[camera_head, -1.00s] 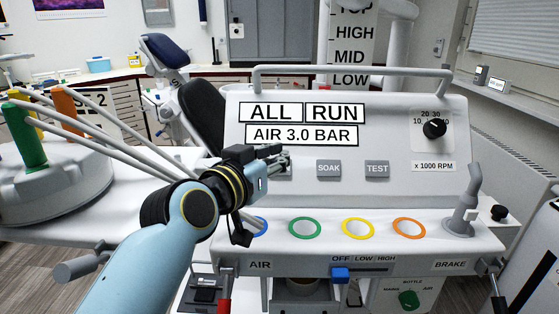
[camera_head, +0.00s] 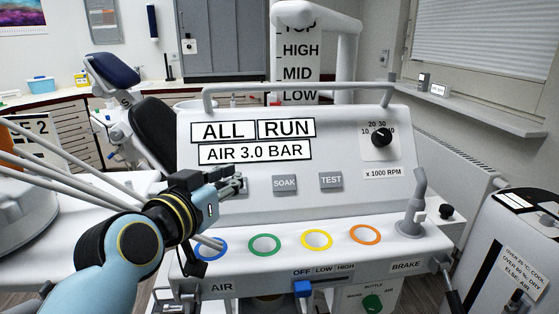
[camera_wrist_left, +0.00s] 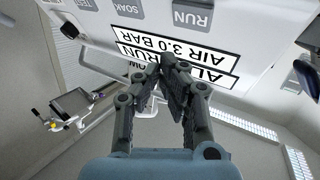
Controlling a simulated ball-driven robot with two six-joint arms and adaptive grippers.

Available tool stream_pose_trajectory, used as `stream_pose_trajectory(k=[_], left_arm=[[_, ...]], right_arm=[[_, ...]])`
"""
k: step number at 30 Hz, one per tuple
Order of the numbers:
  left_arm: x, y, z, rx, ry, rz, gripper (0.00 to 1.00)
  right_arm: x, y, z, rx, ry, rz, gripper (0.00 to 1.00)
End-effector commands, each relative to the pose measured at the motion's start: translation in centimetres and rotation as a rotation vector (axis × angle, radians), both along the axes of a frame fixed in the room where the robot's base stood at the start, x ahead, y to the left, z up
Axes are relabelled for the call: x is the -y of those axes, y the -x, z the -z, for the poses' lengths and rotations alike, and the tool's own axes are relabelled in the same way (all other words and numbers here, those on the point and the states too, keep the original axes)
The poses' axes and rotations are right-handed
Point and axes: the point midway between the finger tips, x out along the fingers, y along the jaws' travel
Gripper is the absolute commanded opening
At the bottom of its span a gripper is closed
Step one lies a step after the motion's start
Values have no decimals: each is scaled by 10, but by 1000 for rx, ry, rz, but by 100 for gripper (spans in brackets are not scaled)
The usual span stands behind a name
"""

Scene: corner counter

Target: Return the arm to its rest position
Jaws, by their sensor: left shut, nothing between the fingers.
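My left arm comes in from the lower left in the head view. My left gripper (camera_head: 238,184) is shut and empty, in front of the white control panel (camera_head: 360,184), left of the grey SOAK button (camera_head: 285,184). It covers much of another button there. In the left wrist view the fingertips (camera_wrist_left: 173,64) are together, with the panel's AIR 3.0 BAR label (camera_wrist_left: 190,42) upside down beyond them. I cannot tell the gap between fingers and panel. My right arm is not in view.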

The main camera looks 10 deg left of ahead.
Motion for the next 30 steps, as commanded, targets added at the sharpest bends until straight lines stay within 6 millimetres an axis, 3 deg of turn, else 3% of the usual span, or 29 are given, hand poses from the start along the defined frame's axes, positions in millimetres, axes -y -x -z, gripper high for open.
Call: stream_pose_trajectory(k=[2, 5, 9, 13, 18, 23, 30], left_arm=[[-4, 18, 17, -75, -29, 22, 0], [-16, 61, 53, -262, -88, 56, 0], [-45, 144, 99, -583, -179, 51, 0], [-70, 203, 117, -791, -234, 6, 0], [-94, 256, 123, -965, -279, -56, 0], [-112, 298, 121, -1093, -315, -120, 0], [-117, 284, 202, -1121, -309, -121, 0]], right_arm=[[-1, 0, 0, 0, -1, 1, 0], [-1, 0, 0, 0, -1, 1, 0], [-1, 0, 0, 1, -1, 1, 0], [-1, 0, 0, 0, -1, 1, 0], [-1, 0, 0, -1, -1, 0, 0], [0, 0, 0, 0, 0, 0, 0], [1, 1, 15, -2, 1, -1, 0]])
